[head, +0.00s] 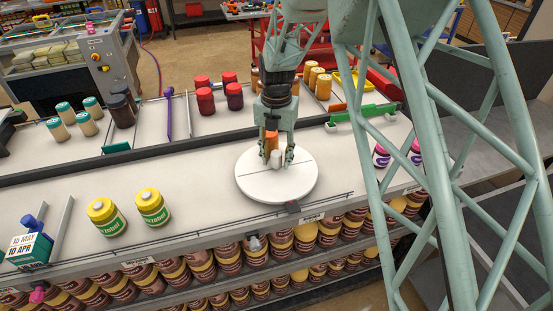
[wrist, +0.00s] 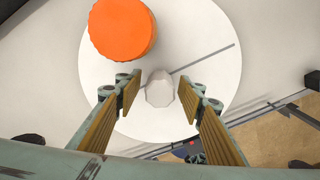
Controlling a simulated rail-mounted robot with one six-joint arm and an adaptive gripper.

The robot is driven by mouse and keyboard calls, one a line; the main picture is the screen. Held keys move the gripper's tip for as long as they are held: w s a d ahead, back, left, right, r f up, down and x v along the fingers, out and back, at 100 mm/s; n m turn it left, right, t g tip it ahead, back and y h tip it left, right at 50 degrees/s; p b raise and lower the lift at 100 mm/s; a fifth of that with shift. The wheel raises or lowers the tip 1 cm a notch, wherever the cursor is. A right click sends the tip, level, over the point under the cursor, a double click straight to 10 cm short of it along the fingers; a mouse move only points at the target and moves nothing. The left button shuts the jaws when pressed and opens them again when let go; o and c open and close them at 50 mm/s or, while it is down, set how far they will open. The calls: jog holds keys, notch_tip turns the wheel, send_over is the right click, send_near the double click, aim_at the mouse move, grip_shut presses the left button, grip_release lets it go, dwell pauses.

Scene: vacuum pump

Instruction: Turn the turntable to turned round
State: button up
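The turntable (head: 280,191) is a round white disc on the counter with a thin dark line across its top. It also shows in the wrist view (wrist: 200,30). A pale faceted knob (wrist: 160,88) stands up at its middle; the knob shows in the head view (head: 276,159) too. An orange-topped round item (wrist: 122,30) stands on the disc beside the knob, partly hidden by my gripper in the head view. My gripper (wrist: 160,95) points down over the disc, its two fingers apart on either side of the knob, with visible gaps to it.
Two yellow-lidded jars (head: 152,207) stand left of the turntable. A thin rail (wrist: 268,112) and a small dark block (head: 292,207) lie at the counter's front edge. Purple-lidded jars (head: 381,156) stand to the right. Bare counter surrounds the disc.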

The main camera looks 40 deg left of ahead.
jog(key=shift+r, duration=0.1)
jog(key=shift+r, duration=5.9)
